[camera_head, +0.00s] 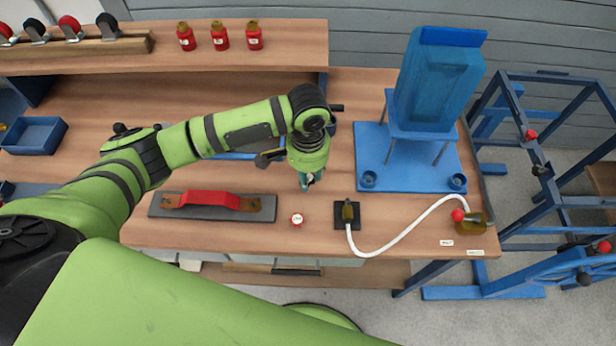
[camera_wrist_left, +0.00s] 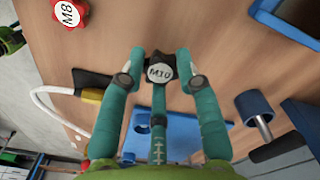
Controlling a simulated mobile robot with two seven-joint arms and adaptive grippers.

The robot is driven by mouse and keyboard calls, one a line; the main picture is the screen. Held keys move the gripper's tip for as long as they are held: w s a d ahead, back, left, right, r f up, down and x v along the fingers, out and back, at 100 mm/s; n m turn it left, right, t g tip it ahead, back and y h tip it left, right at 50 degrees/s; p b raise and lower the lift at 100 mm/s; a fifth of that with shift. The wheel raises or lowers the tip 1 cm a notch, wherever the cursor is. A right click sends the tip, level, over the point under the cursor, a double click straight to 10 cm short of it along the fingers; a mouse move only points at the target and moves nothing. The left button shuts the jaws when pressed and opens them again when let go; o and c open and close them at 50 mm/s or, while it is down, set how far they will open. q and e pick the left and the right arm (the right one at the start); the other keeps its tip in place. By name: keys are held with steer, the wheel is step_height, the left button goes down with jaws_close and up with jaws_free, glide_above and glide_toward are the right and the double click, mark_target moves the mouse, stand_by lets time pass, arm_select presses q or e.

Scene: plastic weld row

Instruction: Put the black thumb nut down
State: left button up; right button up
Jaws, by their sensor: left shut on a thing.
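The black thumb nut, marked M10 (camera_wrist_left: 160,72), sits between the teal fingertips of my left gripper (camera_wrist_left: 160,68) in the wrist view. The fingers are shut on it from both sides. In the head view my left gripper (camera_head: 308,184) points down over the wooden bench (camera_head: 335,205), behind the red thumb nut; it hides the black nut there. I cannot tell whether the nut touches the bench. The red thumb nut (camera_head: 297,219), marked M8 in the wrist view (camera_wrist_left: 69,12), lies alone on the bench. My right gripper is not in view.
A grey board with a red handle (camera_head: 212,199) lies left of the red nut. A black block (camera_head: 347,221) with a white hose (camera_head: 405,232) lies right. Behind is a blue plate (camera_head: 420,172) carrying a blue hopper (camera_head: 437,85). Bare bench surrounds the red nut.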

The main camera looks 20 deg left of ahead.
arm_select(q)
steer(key=shift+f, duration=1.2)
steer(key=o, duration=1.1)
steer(key=shift+f, duration=0.1)
steer(key=shift+r, duration=0.45)
step_height(320, 180, up, 11)
steer(key=shift+r+b, duration=0.2)
steer(key=shift+b, duration=0.25)
